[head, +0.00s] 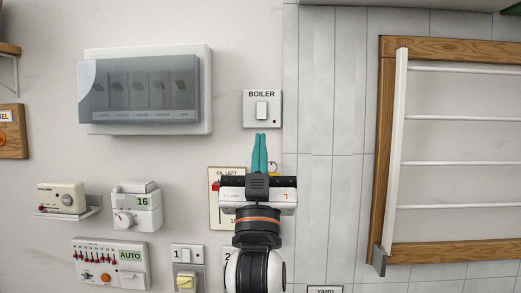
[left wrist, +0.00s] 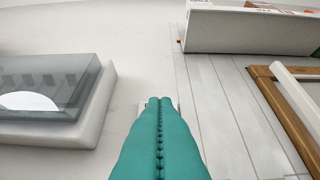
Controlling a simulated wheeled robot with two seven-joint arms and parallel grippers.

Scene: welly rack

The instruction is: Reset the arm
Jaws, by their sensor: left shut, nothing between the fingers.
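My left gripper (head: 260,136) points up the wall with its two teal fingers shut together and nothing between them. In the head view its tips are just below the white BOILER switch plate (head: 249,117), with its pale rocker. I cannot tell whether they touch the wall. In the left wrist view the shut fingers (left wrist: 160,101) fill the lower middle. They hide most of what is behind them, and a small pale edge shows beside the tips. My right gripper is not in view.
A fuse box (head: 140,126) with a grey cover is at upper left. An OIL LEFT panel (head: 213,205) is partly hidden behind my gripper. A thermostat (head: 136,222), a timer (head: 61,198) and an AUTO panel (head: 131,269) are lower left. A wood-framed rack (head: 388,150) is right.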

